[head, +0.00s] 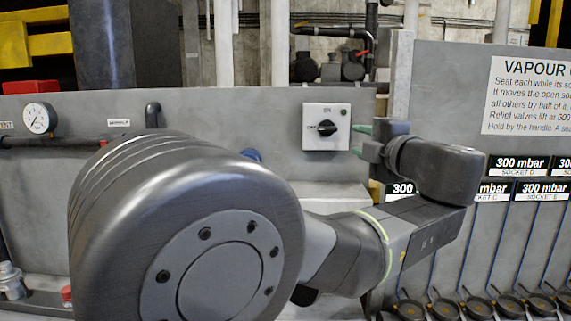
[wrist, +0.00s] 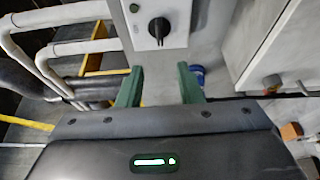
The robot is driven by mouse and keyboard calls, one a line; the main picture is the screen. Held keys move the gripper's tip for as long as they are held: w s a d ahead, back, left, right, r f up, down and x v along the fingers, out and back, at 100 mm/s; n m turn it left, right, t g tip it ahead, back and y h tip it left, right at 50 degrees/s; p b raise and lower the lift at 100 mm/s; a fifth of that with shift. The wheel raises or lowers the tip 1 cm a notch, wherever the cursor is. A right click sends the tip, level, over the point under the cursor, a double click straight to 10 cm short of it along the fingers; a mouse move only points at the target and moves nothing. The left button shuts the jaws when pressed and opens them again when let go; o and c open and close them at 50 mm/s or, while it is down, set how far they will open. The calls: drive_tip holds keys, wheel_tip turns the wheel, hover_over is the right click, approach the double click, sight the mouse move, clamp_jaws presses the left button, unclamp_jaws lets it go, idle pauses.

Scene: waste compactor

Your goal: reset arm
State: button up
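My gripper (head: 360,139) is raised in front of the grey panel, just right of a white switch box (head: 326,127) with a black rotary knob. In the wrist view my gripper (wrist: 159,88) shows two green fingers, spread apart with nothing between them. The switch box (wrist: 157,22) with its black knob lies beyond the fingertips, and a gap shows between them. My arm fills much of the lower middle of the head view and hides part of the panel behind it.
A pressure gauge (head: 39,118) sits on the panel at left. A "VAPOUR" sign (head: 530,97) and several "300 mbar" labels (head: 519,165) are on the right panel. Several round dark fittings (head: 477,308) line the lower right. White pipes (wrist: 45,55) run at left in the wrist view.

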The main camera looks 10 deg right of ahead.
sight(327, 130)
drive_tip(key=w, duration=0.4)
drive_tip(key=w+a+p, duration=0.1)
drive_tip(key=w, duration=0.3)
drive_tip(key=w+p, duration=0.1)
drive_tip(key=w, duration=0.4)
drive_tip(key=shift+a, duration=0.4)
drive_tip(key=shift+s, duration=0.1)
